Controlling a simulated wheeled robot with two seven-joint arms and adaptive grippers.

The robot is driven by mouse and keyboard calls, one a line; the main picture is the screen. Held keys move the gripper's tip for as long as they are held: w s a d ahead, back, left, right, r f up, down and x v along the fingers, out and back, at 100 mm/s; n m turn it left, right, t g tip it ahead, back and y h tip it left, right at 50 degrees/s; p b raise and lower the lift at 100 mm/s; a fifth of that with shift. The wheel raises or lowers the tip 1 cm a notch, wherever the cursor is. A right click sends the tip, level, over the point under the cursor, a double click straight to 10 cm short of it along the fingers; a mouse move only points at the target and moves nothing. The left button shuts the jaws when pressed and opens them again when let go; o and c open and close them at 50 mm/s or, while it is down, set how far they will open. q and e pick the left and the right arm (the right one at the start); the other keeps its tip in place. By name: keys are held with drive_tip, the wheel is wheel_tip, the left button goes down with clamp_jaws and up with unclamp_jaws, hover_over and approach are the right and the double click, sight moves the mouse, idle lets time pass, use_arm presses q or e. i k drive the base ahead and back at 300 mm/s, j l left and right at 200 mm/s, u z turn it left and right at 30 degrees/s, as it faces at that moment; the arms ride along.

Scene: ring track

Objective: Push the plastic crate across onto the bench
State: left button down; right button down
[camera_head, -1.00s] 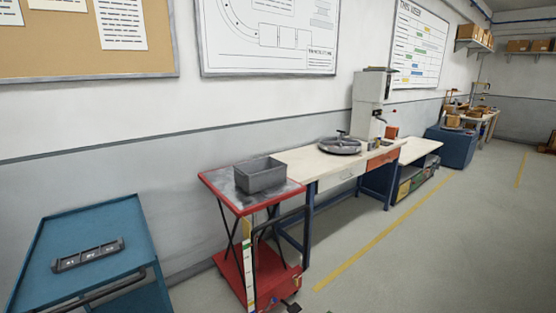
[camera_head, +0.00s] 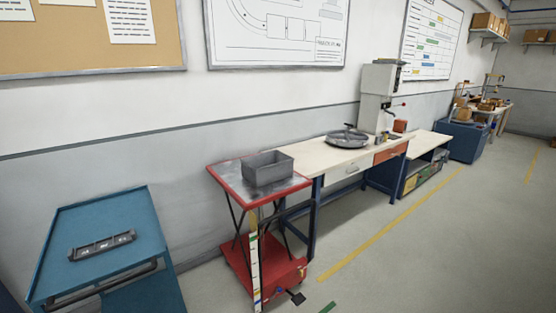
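The grey plastic crate (camera_head: 268,171) sits upright on the top of a red lift table (camera_head: 228,184), whose red-edged platform stands at the near left end of the bench. The bench (camera_head: 318,157) has a pale wooden top and blue legs. Its top looks about level with the platform, and the two appear close together; I cannot tell if they touch. The crate is wholly on the platform. Neither of my grippers is in view.
A round grey rotary fixture (camera_head: 347,138) lies on the bench, with a grey machine (camera_head: 379,95) behind it. A blue cart (camera_head: 105,225) holding a dark labelled tray (camera_head: 102,246) stands at the left. The floor (camera_head: 430,250) on the right is clear.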

sight(263, 169)
drive_tip(key=i+l, duration=0.15)
drive_tip(key=i, duration=0.25)
drive_tip(key=i+l, duration=0.2)
drive_tip(key=i, duration=0.2)
drive_tip(key=i+l, duration=0.15)
drive_tip(key=i, duration=0.2)
